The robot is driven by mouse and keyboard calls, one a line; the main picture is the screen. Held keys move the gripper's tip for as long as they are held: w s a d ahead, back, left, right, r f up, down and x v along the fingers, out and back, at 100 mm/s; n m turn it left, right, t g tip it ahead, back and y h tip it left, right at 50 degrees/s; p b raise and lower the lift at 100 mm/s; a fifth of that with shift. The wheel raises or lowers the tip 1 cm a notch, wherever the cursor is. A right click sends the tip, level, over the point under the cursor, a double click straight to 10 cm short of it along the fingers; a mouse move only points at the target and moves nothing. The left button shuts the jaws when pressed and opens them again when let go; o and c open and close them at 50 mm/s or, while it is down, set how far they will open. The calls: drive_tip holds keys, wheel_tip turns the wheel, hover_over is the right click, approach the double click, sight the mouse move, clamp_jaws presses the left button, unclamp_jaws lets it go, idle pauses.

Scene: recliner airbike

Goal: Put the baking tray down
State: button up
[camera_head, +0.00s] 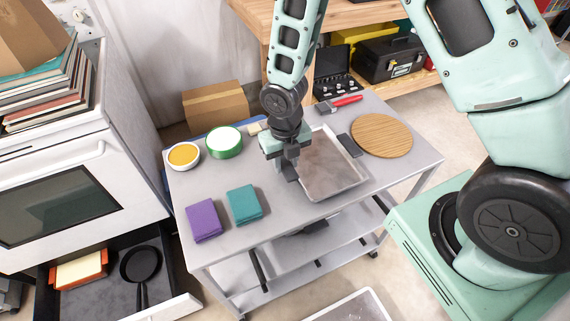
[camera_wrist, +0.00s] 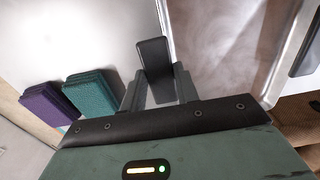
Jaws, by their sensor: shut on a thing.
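The baking tray (camera_head: 328,168) is a grey metal tray with a raised rim, over the grey cart top between the folded cloths and the round wooden board.
A purple cloth (camera_head: 203,220) and a teal cloth (camera_head: 244,204) lie at the cart's front left. A round wooden board (camera_head: 381,135) lies right. The cart top's (camera_head: 300,220) front strip is clear.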

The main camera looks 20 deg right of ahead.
drive_tip(key=shift+f, duration=0.9)
drive_tip(key=o, duration=1.1)
drive_tip(key=shift+c, duration=0.2)
wheel_tip(320, 180, up, 12)
drive_tip(key=s+a+r+m, duration=0.3)
drive_tip(key=s+r+m, duration=0.3)
drive_tip(key=m, duration=0.8)
drive_tip(key=s+a+r+m, duration=0.3)
drive_tip(key=s+r+m, duration=0.3)
drive_tip(key=s+m, duration=0.7)
drive_tip(key=shift+s+a+r+m+y, duration=0.2)
drive_tip(key=shift+m+y, duration=0.2)
drive_tip(key=shift+m, duration=0.3)
